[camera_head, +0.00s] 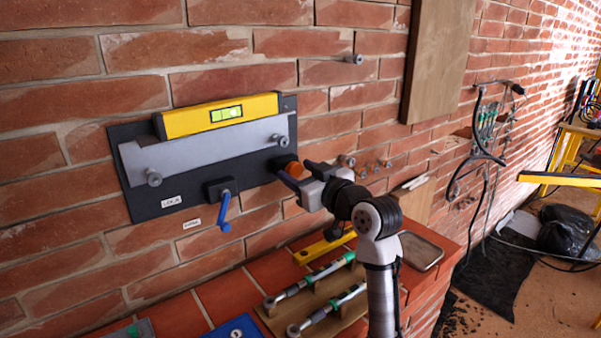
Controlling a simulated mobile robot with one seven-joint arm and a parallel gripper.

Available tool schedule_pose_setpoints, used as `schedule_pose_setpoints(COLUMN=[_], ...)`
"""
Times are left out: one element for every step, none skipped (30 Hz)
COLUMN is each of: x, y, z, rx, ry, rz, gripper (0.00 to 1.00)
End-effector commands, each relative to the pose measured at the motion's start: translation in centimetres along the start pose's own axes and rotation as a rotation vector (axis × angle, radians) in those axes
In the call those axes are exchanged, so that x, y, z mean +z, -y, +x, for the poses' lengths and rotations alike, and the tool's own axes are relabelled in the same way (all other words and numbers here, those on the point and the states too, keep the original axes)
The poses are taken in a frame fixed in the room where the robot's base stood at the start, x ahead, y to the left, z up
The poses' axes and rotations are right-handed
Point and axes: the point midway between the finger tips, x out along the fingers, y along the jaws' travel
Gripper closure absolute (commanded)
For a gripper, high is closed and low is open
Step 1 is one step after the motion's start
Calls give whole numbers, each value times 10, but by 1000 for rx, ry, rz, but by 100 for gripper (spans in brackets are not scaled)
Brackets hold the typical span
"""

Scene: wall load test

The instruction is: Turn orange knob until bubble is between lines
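A yellow spirit level (190,120) lies along the top of a grey metal bar on a dark wall plate (125,157). Its green vial (226,114) is small, and I cannot tell exactly where the bubble sits against the lines. The orange knob (294,169) is at the plate's right end, partly hidden by my gripper (299,173). My gripper's fingers are at the knob, one above and one below it. I cannot tell whether they touch it. A blue-handled lever (224,212) points down on the plate, near a label reading LOCK.
A brick ledge below holds torque wrenches (312,285) on a wooden board, a yellow tool (323,245), a blue item (235,328) and a grey tray (420,251). Bolts (347,160) stick out of the wall right of the plate. A wooden board (437,60) hangs above.

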Motion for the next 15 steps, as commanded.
schedule_pose_setpoints(x=[0, 0, 0, 0, 0, 0, 0, 0, 0, 0, 0, 0, 0, 0, -1], y=[0, 0, 0, 0, 0, 0, 0, 0, 0, 0, 0, 0, 0, 0, 0], z=[0, 0, 0, 0, 0, 0, 0, 0, 0, 0, 0, 0, 0, 0, 0], rx=[0, 0, 0, 0, 0, 0, 0, 0, 0, 0, 0, 0, 0, 0, -1], ry=[0, 0, 0, 0, 0, 0, 0, 0, 0, 0, 0, 0, 0, 0, 0], rz=[0, 0, 0, 0, 0, 0, 0, 0, 0, 0, 1, 3, 6, 10, 18], gripper=[55, 59, 64, 68, 72, 77, 81, 85, 89, 89, 89, 89, 89, 89, 89])
